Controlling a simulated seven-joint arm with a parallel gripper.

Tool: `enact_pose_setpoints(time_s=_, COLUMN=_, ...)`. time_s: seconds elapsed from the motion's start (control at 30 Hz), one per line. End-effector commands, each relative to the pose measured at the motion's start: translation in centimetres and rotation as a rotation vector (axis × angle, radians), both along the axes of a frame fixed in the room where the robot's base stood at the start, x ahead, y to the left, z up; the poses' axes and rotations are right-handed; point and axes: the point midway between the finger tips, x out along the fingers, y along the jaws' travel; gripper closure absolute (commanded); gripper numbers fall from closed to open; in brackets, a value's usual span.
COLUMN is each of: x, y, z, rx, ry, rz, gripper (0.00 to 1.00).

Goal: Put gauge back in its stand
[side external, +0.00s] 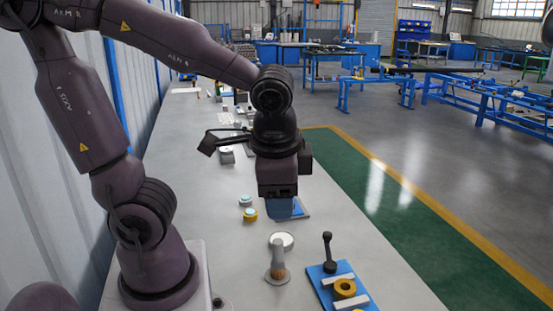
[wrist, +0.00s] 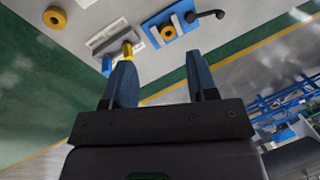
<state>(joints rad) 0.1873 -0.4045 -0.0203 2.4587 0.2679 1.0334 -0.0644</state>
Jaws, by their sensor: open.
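I cannot tell for certain which part is the gauge. A black-handled piece (side external: 327,250) stands upright on a blue plate (side external: 314,277) at the front right; a black handle on a blue plate also shows in the wrist view (wrist: 207,14).
A yellow ring (side external: 345,288) lies on the blue plate between white bars. The white disc (side external: 282,240) lies on the bench. Several other objects stand farther back. The bench's right edge borders the green floor.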

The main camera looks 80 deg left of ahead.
Motion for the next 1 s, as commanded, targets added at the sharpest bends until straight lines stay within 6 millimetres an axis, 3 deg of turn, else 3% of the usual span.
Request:
enact_pose_setpoints(time_s=0.1, x=-0.2, y=0.2, z=2.7, rx=-0.156, ry=-0.2, rz=0.118, gripper=0.47)
enact_pose_setpoints(time_s=0.3, x=-0.4, y=0.3, z=5.2, rx=-0.28, ry=-0.381, rz=0.202, gripper=0.47)
enact_pose_setpoints(time_s=1.0, x=-0.5, y=0.2, z=5.5, rx=-0.294, ry=-0.401, rz=0.209, gripper=0.47)
